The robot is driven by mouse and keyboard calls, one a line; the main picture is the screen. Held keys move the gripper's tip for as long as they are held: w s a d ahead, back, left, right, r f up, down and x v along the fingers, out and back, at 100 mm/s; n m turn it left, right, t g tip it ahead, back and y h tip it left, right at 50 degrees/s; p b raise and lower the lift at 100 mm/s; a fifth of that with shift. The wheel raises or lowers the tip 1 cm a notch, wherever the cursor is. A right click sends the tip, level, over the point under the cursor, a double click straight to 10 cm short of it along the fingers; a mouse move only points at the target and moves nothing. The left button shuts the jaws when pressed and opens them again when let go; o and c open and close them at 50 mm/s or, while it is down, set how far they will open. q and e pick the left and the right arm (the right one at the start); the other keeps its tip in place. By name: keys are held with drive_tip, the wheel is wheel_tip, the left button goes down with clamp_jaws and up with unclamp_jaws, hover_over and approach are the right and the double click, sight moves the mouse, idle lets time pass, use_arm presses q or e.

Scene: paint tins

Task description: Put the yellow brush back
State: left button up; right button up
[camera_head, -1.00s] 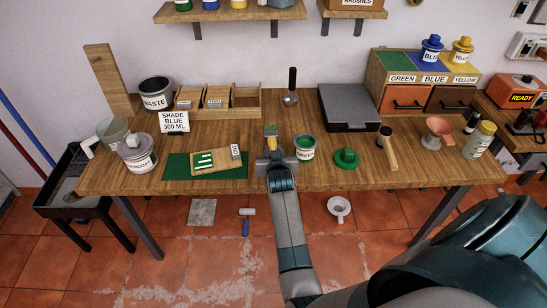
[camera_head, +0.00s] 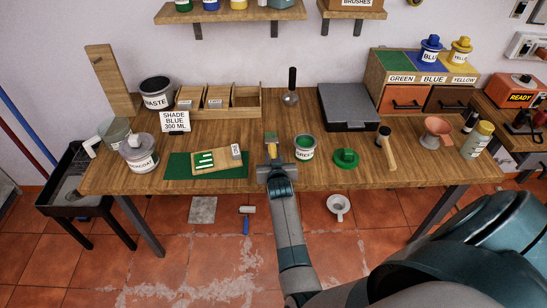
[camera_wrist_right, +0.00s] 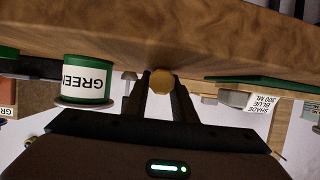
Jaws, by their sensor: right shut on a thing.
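My right gripper (camera_head: 274,165) is at the front edge of the table, left of the green tin (camera_head: 304,148). It is shut on the yellow brush (camera_head: 271,150), whose upper end shows green above the jaws. In the right wrist view the brush (camera_wrist_right: 161,82) is a yellow, roughly round end between the two fingers, and the green tin (camera_wrist_right: 88,80) stands to the left. The gripper hides the lower part of the brush. A box labelled BRUSHES (camera_head: 355,3) is on the upper shelf, cut off by the picture's top edge. My left gripper is not in view.
A green lid (camera_head: 345,158) and a wooden-handled tool (camera_head: 386,148) lie to the right. A green mat (camera_head: 178,168) with a board lies to the left. Wooden trays (camera_head: 247,97) and a dark case (camera_head: 348,107) stand behind. The table centre is mostly clear.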

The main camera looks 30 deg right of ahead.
drive_tip(key=shift+s+a+f+b, duration=0.15)
drive_tip(key=shift+f+b, duration=0.2)
drive_tip(key=shift+f, duration=0.25)
